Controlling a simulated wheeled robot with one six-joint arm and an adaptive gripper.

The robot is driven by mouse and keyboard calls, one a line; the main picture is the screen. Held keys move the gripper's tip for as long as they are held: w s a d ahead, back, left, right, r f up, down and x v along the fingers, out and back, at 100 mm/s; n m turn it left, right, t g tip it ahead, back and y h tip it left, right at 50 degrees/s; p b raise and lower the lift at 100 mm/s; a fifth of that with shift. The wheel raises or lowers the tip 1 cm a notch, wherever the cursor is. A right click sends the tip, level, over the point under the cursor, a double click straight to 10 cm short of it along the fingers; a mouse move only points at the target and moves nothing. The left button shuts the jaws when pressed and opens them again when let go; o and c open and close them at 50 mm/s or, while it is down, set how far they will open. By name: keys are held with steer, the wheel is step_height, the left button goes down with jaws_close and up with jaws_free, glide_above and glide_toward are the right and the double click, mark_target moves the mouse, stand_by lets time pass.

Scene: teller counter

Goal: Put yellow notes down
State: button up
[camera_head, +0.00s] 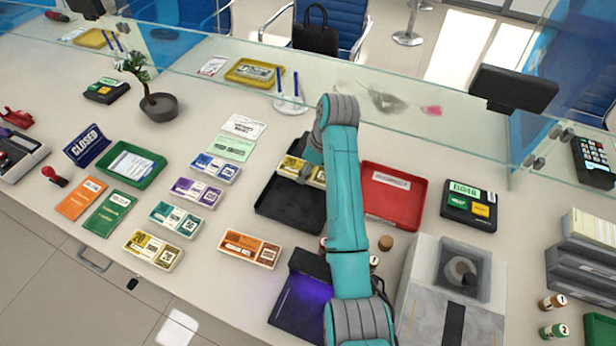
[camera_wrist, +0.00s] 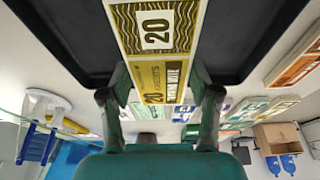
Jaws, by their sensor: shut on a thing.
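My gripper (camera_wrist: 160,95) is shut on a bundle of yellow notes (camera_wrist: 157,28) marked 20, one finger on each side. In the head view the held yellow notes (camera_head: 291,168) show on both sides of my arm, over the black tray (camera_head: 268,212). In the wrist view the black tray (camera_wrist: 70,40) surrounds the notes. I cannot tell whether the notes touch the tray floor. My arm hides the middle of the bundle and part of the tray. Another yellow bundle (camera_head: 153,249) lies on the counter at the left front.
A red tray (camera_head: 402,215) lies right of the black one. Orange (camera_head: 249,249), teal (camera_head: 175,219), purple (camera_head: 196,192) and blue (camera_head: 215,168) bundles lie to the left. A glass screen (camera_head: 400,105) stands behind. A grey machine (camera_head: 455,290) is at the front right.

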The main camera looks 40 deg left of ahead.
steer(key=shift+f, duration=2.25)
steer(key=shift+f, duration=0.1)
steer(key=o, duration=1.3)
